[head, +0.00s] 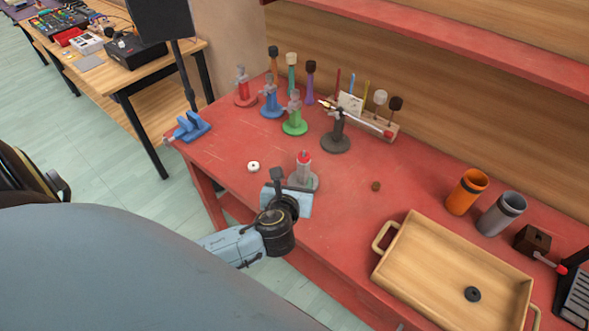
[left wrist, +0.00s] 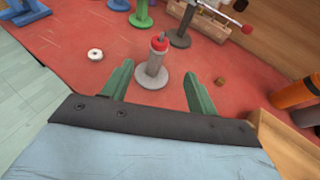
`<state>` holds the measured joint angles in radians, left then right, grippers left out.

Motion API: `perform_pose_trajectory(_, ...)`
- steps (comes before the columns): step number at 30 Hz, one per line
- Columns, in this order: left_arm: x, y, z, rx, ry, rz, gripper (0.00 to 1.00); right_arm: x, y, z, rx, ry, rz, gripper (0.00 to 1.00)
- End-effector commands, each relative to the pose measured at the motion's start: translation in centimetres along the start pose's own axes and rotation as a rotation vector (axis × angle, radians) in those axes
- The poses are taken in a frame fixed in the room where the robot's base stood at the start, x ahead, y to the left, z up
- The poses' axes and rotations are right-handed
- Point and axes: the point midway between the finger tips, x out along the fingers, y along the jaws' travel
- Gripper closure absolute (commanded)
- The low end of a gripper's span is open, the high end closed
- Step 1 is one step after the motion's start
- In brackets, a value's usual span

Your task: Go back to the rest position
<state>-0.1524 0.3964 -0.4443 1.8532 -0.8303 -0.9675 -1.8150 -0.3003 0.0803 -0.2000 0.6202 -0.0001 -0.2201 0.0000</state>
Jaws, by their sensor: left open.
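My left gripper (head: 288,182) is at the front edge of the red table (head: 345,215). In the left wrist view its two green fingers (left wrist: 158,92) are spread apart with nothing between their tips. A grey stand with a red top (head: 304,170) stands upright just beyond the gripper; it also shows in the left wrist view (left wrist: 152,68), ahead of the fingers and apart from them. My right gripper shows in neither view.
A white ring (head: 254,166) and a small brown piece (head: 376,186) lie nearby. Red, blue and green stands (head: 294,118) and a dark stand (head: 336,140) are behind. A wooden tray (head: 420,295) holds a dark disc (head: 472,294). Orange (head: 466,192) and grey cups (head: 501,214) stand at right.

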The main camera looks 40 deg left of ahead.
Motion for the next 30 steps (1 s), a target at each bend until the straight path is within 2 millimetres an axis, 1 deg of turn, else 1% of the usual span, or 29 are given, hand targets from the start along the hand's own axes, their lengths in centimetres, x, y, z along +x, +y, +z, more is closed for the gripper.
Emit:
perform_pose_trajectory(8,0.0,0.0,0.0,-0.005,0.001,0.0,0.41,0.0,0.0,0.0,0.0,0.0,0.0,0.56)
perform_pose_trajectory(11,-0.5,0.2,-0.3,-0.083,0.025,0.011,0.41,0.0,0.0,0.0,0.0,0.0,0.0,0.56)
perform_pose_trajectory(14,-1.7,0.6,-1.1,-0.301,0.087,0.044,0.41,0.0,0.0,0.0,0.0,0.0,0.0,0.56)
perform_pose_trajectory(17,-3.8,1.2,-2.4,-0.636,0.182,0.117,0.41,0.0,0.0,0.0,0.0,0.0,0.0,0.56)
perform_pose_trajectory(18,-4.8,1.4,-3.0,-0.785,0.224,0.157,0.41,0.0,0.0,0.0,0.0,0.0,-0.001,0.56)
perform_pose_trajectory(20,-6.4,1.7,-3.8,-1.006,0.282,0.224,0.41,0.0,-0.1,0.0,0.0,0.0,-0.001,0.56)
perform_pose_trajectory(21,-7.5,1.9,-4.3,-1.148,0.317,0.276,0.41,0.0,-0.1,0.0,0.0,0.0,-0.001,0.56)
perform_pose_trajectory(24,-10.3,2.3,-5.4,-1.484,0.396,0.421,0.41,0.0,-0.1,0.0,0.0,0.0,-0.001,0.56)
perform_pose_trajectory(27,-12.8,2.4,-6.1,-1.75,0.447,0.564,0.41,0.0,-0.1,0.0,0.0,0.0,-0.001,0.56)
perform_pose_trajectory(30,-14.9,2.5,-6.6,-1.947,0.478,0.692,0.41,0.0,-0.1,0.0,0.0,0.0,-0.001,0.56)
